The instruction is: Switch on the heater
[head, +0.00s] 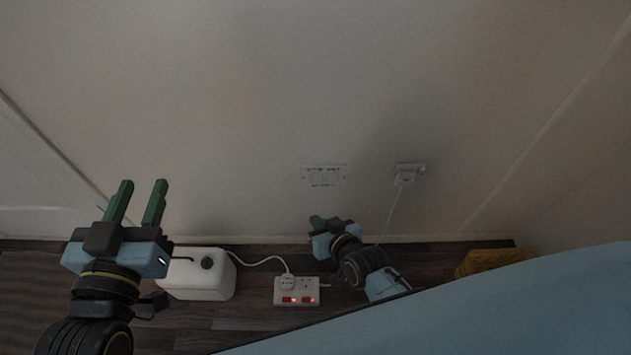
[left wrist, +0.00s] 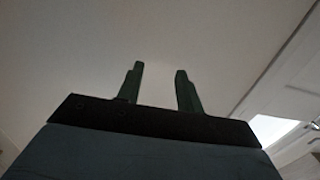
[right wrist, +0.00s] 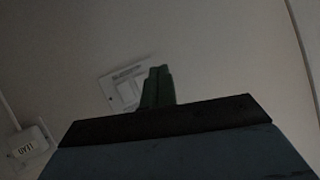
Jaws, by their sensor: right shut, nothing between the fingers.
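A white wall switch plate (head: 325,176) with a line of small lettering is on the wall in the head view. In the right wrist view, the switch plate (right wrist: 122,86) is just behind and left of my fingers, which hide part of its right side. My right gripper (head: 317,220) is shut and empty, below the plate in the head view; I cannot tell whether its fingertips (right wrist: 158,70) touch it. My left gripper (head: 142,186) is open and empty, raised at the left. I cannot identify the heater itself.
A wall socket with a white plug (head: 405,177) and hanging cable is right of the plate; the plug's label (right wrist: 29,146) reads LEAD. A power strip (head: 296,291) with red switches and a white container (head: 200,277) with a black cap stand on the floor.

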